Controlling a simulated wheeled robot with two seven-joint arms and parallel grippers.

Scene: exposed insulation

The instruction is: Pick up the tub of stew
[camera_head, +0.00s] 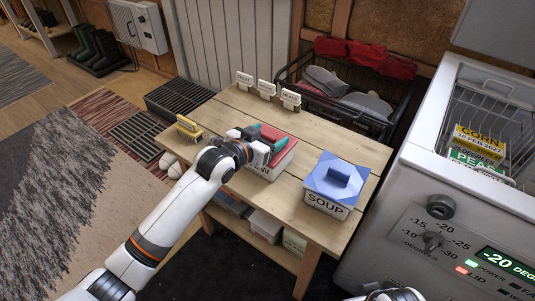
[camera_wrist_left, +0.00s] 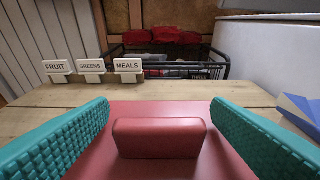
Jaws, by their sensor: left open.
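A white tub with a red lid (camera_head: 284,145) stands on the wooden table; its front label is partly covered by my left arm, so I cannot read it whole. My left gripper (camera_head: 260,139) is open at the red lid. In the left wrist view, its teal fingers (camera_wrist_left: 160,107) stand apart on either side of the raised red lid handle (camera_wrist_left: 159,138), with a gap on both sides. A tub with a blue lid (camera_head: 338,180), labelled SOUP, stands to the right on the table. My right gripper is not clearly seen.
A yellow object (camera_head: 188,128) lies at the table's left end. Signs reading FRUIT, GREENS and MEALS (camera_wrist_left: 128,65) stand along the back edge. A black wire basket (camera_head: 390,104) is behind the table. An open freezer (camera_head: 415,165) stands at the right.

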